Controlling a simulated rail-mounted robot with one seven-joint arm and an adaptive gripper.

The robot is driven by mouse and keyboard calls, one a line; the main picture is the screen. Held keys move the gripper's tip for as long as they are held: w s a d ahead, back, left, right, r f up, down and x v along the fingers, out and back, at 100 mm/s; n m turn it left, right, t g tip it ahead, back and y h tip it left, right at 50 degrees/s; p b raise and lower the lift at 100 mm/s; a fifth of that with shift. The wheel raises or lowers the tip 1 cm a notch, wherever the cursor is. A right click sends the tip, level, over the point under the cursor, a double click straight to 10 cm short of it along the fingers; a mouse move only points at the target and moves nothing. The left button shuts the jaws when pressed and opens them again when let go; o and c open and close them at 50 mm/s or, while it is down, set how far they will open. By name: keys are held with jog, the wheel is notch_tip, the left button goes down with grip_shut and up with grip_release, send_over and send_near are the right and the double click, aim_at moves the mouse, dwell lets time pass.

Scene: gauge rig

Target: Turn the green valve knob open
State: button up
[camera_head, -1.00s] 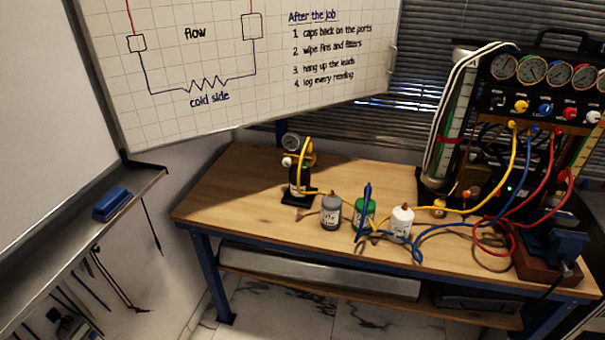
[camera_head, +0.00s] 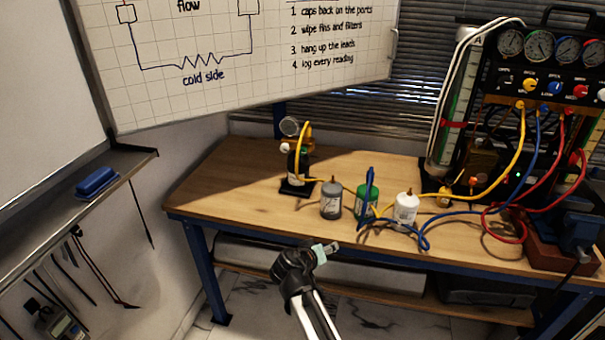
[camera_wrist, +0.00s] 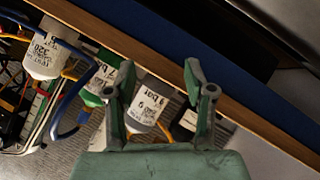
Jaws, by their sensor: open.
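I cannot make out a green valve knob for certain in either view. A green canister (camera_head: 364,202) stands on the bench with a blue part upright at its top; part of it shows in the wrist view (camera_wrist: 93,99). The gauge rig (camera_head: 520,72) at the right carries black, yellow, blue, red and white knobs; a small green spot shows lower on it. My gripper (camera_head: 332,249) is in front of the bench's front edge, below the canisters in the picture. In the wrist view my gripper (camera_wrist: 160,78) has its fingers apart, with nothing between them.
A grey canister (camera_head: 331,201) and a white canister (camera_head: 406,210) flank the green one. A black cylinder with a gauge (camera_head: 297,170) stands to the left. Yellow, blue and red hoses loop across the right of the bench (camera_head: 225,180). The bench's left part is clear.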

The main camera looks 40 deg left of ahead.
jog(key=s+a+r+t+y, duration=0.3)
jog(key=a+r, duration=0.7)
jog(key=r, duration=0.1)
jog(key=m+t+y, duration=0.2)
jog(key=m+y, duration=0.1)
send_near(302, 152)
jog(key=p+x, duration=0.4)
jog(key=x, duration=0.5)
jog(key=shift+w+a, duration=0.15)
grip_shut()
